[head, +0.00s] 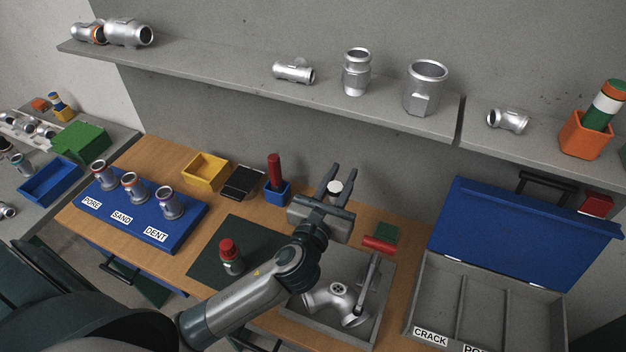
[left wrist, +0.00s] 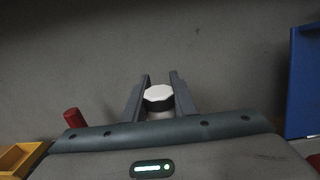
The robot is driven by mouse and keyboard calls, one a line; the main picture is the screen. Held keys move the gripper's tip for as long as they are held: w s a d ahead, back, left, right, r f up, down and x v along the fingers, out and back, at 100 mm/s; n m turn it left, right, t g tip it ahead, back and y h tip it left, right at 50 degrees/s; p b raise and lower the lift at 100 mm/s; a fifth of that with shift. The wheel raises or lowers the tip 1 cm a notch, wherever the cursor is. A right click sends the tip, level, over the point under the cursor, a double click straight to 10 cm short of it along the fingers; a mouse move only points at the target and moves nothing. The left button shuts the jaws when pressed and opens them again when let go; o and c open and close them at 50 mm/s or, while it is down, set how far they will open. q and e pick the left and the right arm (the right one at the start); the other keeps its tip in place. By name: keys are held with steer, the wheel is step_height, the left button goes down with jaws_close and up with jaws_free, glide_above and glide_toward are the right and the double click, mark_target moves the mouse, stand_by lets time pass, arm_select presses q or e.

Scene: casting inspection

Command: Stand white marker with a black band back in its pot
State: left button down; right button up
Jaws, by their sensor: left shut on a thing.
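My left gripper (head: 333,182) is shut on the white marker (head: 335,187) above the back of the wooden bench. In the left wrist view the marker's white end (left wrist: 158,93) sits between the two fingers, with a dark band below it; its lower part is hidden by the gripper body. A small blue pot (head: 278,194) stands on the bench to the left of the gripper, with a red marker (head: 274,167) upright in it. An orange pot (head: 584,138) with a green, white and orange marker stands on the right shelf. I cannot tell which pot is the white marker's own.
A yellow bin (head: 204,171), a blue rack (head: 181,234) of castings and a red-capped bottle (head: 231,258) are on the bench. A grey tray (head: 388,290) holds a casting. An open blue-lidded case (head: 520,232) stands at right. A shelf (head: 250,80) with castings runs behind.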

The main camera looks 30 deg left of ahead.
arm_select(q)
steer(key=w+a+f, duration=0.5)
steer(key=a+f, duration=0.2)
steer(key=a, duration=0.3)
steer(key=shift+a, duration=0.25)
arm_select(e)
steer(key=shift+s+d+r, duration=0.15)
steer(key=shift+r, duration=0.15)
steer(key=shift+d, duration=0.15)
arm_select(q)
step_height(320, 180, down, 4)
steer(key=shift+r, duration=0.25)
arm_select(e)
steer(key=shift+f, duration=0.2)
arm_select(q)
steer(key=shift+f, duration=0.1)
